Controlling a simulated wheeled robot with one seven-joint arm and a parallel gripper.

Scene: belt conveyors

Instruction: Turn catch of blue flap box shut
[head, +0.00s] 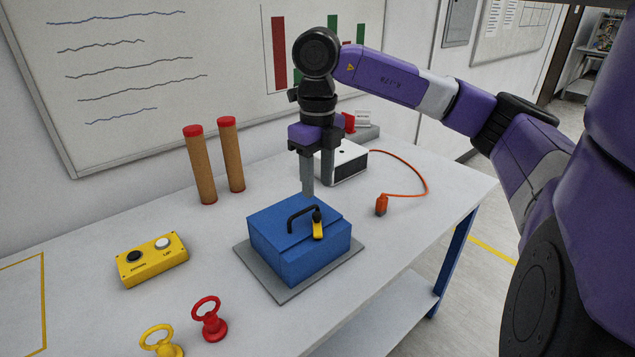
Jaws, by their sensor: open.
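The blue flap box (296,254) sits on a grey base plate (272,287) on the white table. Its lid (275,225) lies down on top and carries a black arched handle (299,214). The catch (318,226), yellow with a black upper end, is at the right part of the lid, its yellow end pointing toward the front. My gripper (317,188) points down above the back of the box, behind the handle and catch. Its two grey fingers are apart with nothing visible between them. Whether the fingertips touch the lid is hard to tell.
A white box (345,165) with an orange cable and plug (381,204) stands behind. Two brown tubes with red caps (201,165) stand back left. A yellow button box (152,260) is left; red (209,320) and yellow (161,342) ring-topped pieces stand in front.

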